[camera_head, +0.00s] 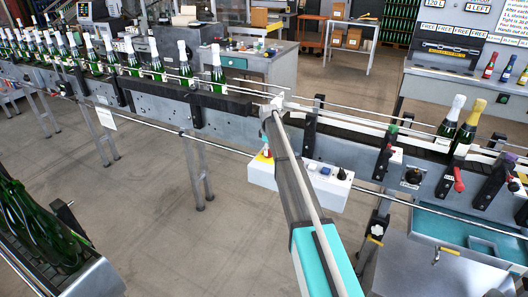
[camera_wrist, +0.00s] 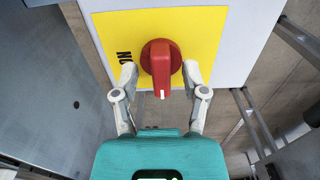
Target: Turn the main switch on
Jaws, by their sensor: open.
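The main switch (camera_wrist: 160,62) is a red rotary knob on a yellow plate (camera_wrist: 205,25) in the wrist view. The plate is on a white box and bears the letters "ON" left of the knob. A white mark at the knob's tip points down toward my gripper (camera_wrist: 160,78). The gripper is open, one finger on each side of the knob. I cannot tell whether either finger touches it. In the head view the white control box (camera_head: 290,183) hangs on the conveyor's front, its yellow plate at the left end. My arm hides part of the box there.
The box also carries a blue button (camera_head: 326,171) and a black knob (camera_head: 342,174). The conveyor (camera_head: 225,120) with several bottles runs behind it. A red-handled lever (camera_head: 458,180) and a teal tray (camera_head: 425,222) are at right. The floor in front is partly clear.

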